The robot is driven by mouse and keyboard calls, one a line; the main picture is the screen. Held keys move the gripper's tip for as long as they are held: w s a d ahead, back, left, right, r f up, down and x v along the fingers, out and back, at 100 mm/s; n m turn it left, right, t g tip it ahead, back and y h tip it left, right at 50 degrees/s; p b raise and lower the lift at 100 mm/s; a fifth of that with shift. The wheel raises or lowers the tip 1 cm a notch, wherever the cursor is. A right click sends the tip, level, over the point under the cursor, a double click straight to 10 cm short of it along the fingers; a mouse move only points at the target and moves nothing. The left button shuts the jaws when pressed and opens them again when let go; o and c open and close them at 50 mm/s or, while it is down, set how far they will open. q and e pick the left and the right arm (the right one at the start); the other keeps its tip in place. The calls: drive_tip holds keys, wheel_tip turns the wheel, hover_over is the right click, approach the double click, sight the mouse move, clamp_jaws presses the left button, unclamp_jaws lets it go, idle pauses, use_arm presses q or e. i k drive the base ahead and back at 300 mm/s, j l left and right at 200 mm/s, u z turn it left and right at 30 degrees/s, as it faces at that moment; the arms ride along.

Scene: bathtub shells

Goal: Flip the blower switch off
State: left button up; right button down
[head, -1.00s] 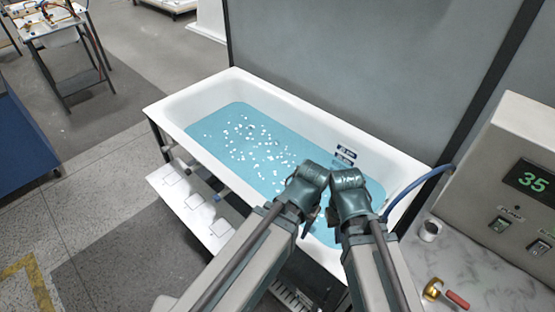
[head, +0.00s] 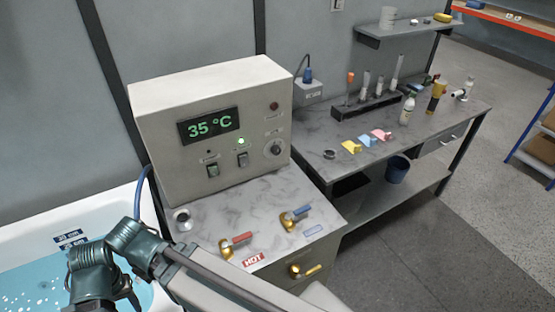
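The grey control box (head: 215,125) stands on a marble-topped counter and reads 35 °C. Two rocker switches are on its front, a left one (head: 212,169) and a right one (head: 242,159). A green lamp (head: 241,141) is lit above the right one. The small labels are too blurred to read, so I cannot tell which is the blower switch, nor how the rockers are tipped.
The white bathtub (head: 112,202) with blue water is at the left. A red-handled tap (head: 236,243), a blue-handled tap (head: 294,216) and a brass valve (head: 303,271) are at the counter. A round knob (head: 276,148) is right of the switches. A workbench (head: 310,150) with bottles stands behind.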

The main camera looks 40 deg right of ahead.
sight(244, 163)
drive_tip(key=z, duration=1.25)
